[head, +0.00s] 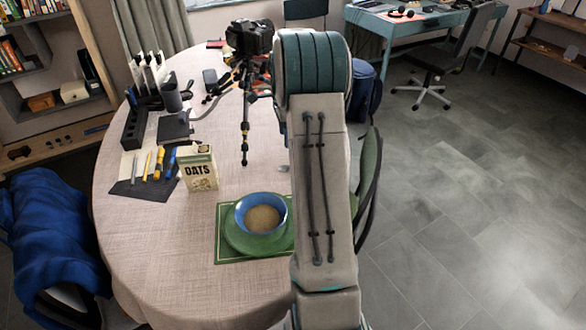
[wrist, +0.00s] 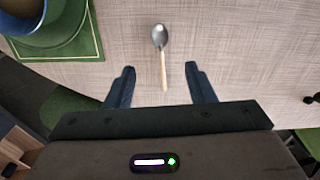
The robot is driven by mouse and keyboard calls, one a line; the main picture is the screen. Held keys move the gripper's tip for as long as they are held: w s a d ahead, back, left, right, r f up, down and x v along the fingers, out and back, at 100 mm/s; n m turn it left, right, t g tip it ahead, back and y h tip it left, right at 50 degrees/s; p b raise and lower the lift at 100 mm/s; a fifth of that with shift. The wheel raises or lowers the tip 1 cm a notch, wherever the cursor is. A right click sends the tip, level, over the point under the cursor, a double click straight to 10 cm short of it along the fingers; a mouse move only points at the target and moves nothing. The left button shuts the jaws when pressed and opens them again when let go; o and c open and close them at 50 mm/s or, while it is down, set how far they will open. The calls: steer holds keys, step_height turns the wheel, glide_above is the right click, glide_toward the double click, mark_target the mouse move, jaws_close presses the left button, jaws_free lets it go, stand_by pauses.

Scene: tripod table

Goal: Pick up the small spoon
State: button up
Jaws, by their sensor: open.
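The small spoon (wrist: 162,55) lies on the table in the wrist view, with a grey metal bowl end pointing away and a pale handle pointing toward my gripper. My gripper (wrist: 160,80) is open and empty. Its two dark fingers stand apart, one on each side of the handle's near end in the picture. I cannot tell how high the fingers are above the table. In the head view my arm covers the right part of the table, and neither the spoon nor the gripper shows there.
A blue bowl (head: 261,214) of oats sits on a green plate (head: 240,240) on a green mat (head: 223,254), left of the spoon in the wrist view. Cloth around the spoon is clear.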

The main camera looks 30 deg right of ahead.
steer(key=f, duration=0.8)
steer(key=d+f, duration=0.1)
steer(key=f, duration=0.3)
steer(key=shift+s, duration=0.2)
steer(key=c, duration=1)
